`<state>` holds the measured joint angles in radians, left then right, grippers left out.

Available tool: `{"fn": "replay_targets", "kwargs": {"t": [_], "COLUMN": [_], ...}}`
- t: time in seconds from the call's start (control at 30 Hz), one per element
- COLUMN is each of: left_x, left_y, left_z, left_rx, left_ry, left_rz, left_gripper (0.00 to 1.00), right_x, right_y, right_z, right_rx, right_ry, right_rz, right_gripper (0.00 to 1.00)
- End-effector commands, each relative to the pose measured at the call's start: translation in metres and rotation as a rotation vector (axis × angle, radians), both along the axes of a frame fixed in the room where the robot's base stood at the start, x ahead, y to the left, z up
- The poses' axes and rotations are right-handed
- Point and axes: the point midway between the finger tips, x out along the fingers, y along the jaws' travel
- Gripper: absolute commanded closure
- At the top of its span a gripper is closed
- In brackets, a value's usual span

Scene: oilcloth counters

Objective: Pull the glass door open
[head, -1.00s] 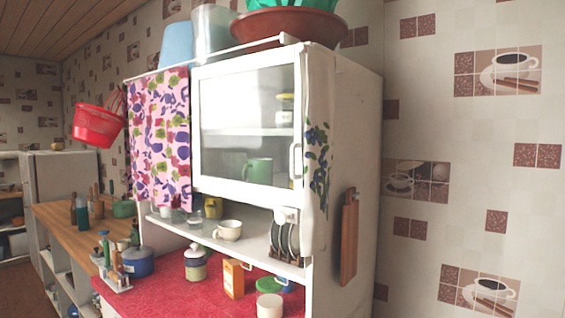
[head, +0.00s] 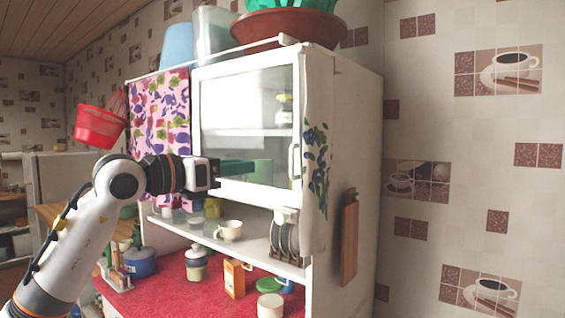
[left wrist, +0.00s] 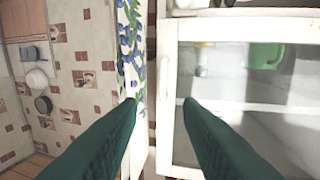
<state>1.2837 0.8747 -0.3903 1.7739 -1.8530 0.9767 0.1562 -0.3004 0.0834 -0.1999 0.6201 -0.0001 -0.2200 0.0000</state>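The glass door (head: 245,115) of the white wall cabinet is shut, with a white frame and a white upright handle (head: 295,161) at its right edge. My left gripper (head: 256,169) has green fingers and reaches in from the left before the lower part of the door, left of the handle in the picture. In the left wrist view the fingers (left wrist: 160,103) are spread with nothing between them, and the door's handle (left wrist: 171,72) shows beyond the tips. I see no contact with it. The right gripper is not in view.
A floral curtain (head: 160,125) hangs left of the door. A red basin (head: 288,27) stands on top. Below, an open shelf holds a white cup (head: 229,230) and a plate rack (head: 284,236). A cutting board (head: 349,238) hangs on the cabinet's right side.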

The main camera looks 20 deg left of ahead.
Motion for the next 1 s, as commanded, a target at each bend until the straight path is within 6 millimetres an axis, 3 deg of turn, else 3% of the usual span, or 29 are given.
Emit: {"fn": "replay_targets", "kwargs": {"t": [0.17,0.7,1.0], "left_x": [0.011,0.092,0.102], "left_y": [-0.003,-0.053,-0.059], "left_z": [0.004,0.005,0.002], "left_rx": [0.013,0.01,0.012], "left_ry": [0.004,0.003,0.001], "left_rz": [0.017,0.013,0.015], "left_gripper": [0.67,0.67,0.67], "right_x": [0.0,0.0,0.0], "right_y": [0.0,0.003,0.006], "right_z": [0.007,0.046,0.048], "right_rx": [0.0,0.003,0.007], "right_ry": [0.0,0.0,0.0], "right_rz": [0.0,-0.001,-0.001], "right_gripper": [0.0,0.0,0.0]}}
